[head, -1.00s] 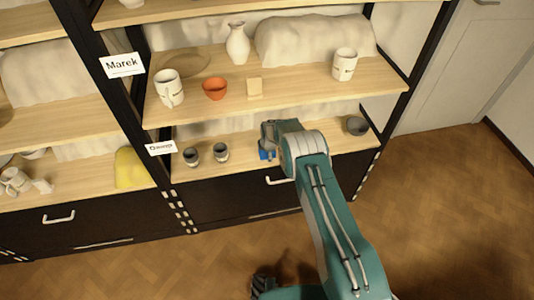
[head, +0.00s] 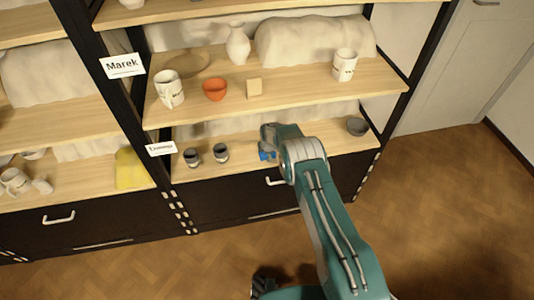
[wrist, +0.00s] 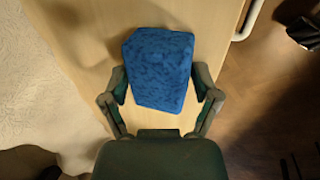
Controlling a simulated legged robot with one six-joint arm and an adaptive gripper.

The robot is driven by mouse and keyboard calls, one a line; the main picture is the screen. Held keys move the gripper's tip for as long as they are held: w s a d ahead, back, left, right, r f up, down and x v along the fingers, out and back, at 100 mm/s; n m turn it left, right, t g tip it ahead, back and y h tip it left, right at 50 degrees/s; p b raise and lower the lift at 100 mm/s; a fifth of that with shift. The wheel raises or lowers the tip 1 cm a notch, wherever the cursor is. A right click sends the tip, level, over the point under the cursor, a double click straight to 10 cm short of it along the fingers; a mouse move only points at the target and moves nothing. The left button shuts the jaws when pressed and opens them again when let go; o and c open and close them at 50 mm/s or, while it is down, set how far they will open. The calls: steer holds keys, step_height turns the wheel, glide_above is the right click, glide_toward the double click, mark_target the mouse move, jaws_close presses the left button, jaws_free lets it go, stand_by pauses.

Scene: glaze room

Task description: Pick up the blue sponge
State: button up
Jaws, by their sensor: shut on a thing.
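The blue sponge (wrist: 160,68) is a speckled blue block in the middle of the wrist view. My gripper (wrist: 162,88) is shut on it, with one finger against each side. In the head view the sponge (head: 267,155) shows only as a small blue patch at the lower shelf, mostly hidden by my gripper (head: 267,142) and wrist. I cannot tell whether the sponge touches the shelf board or is just above it.
Two small dark cups (head: 221,152) stand left on the lower shelf (head: 240,165), and a grey bowl (head: 357,126) stands right. The shelf above holds white mugs (head: 344,65), an orange bowl (head: 215,89), a beige block (head: 254,87) and a vase (head: 238,43). A drawer handle (head: 277,182) juts out below.

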steer(key=shift+r, duration=0.5)
steer(key=shift+v, duration=1.2)
steer(key=s+d+r, duration=0.2)
steer(key=s+r, duration=0.1)
steer(key=s, duration=0.1)
steer(key=s+d+r, duration=0.2)
steer(key=s+r, duration=0.1)
steer(key=s, duration=0.1)
steer(key=s+d+r, duration=0.2)
steer(key=s+r, duration=0.1)
steer(key=s, duration=0.1)
steer(key=shift+r, duration=0.3)
steer(key=shift+c, duration=0.5)
